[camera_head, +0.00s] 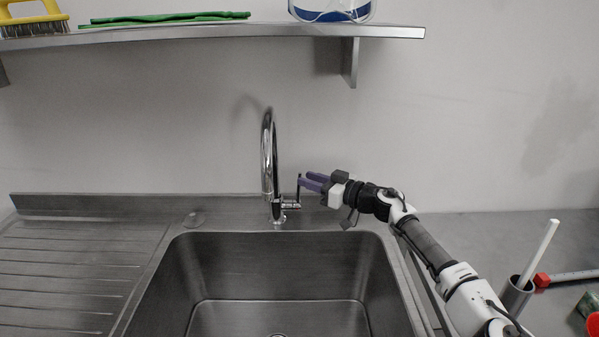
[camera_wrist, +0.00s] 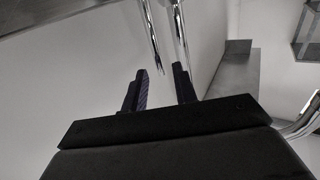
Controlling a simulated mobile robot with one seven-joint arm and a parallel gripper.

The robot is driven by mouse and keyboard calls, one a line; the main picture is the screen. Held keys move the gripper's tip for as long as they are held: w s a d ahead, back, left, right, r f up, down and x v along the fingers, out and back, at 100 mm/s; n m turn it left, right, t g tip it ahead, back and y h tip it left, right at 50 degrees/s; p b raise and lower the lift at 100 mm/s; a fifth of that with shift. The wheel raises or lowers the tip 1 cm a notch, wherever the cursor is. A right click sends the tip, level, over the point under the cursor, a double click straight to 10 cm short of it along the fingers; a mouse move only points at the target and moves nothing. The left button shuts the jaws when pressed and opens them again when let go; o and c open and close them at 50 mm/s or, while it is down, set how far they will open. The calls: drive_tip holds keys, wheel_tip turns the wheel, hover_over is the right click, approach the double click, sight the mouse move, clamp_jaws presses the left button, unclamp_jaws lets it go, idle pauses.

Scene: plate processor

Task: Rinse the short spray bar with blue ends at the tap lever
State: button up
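A chrome tap (camera_head: 268,160) with a tall curved spout stands behind the sink. Its small lever (camera_head: 291,205) sticks out to the right near the base. My gripper (camera_head: 303,184) is just above and right of the lever, pointing left; I cannot tell whether it touches it. In the wrist view my gripper's two dark purple fingers (camera_wrist: 161,88) stand apart with nothing seen held between them. Chrome parts of the tap (camera_wrist: 180,35) show beyond the fingertips. I see no bar with blue ends in either view.
The steel sink (camera_head: 280,250) is empty below the tap, with a ridged drainboard (camera_head: 75,265) at left. At right are a dark cup (camera_head: 516,296) holding a white rod (camera_head: 538,252) and a red-ended bar (camera_head: 572,277). A shelf (camera_head: 220,32) runs above.

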sight(300, 200)
drive_tip(key=shift+p+x, duration=0.35)
drive_tip(key=shift+x, duration=1.6)
clamp_jaws()
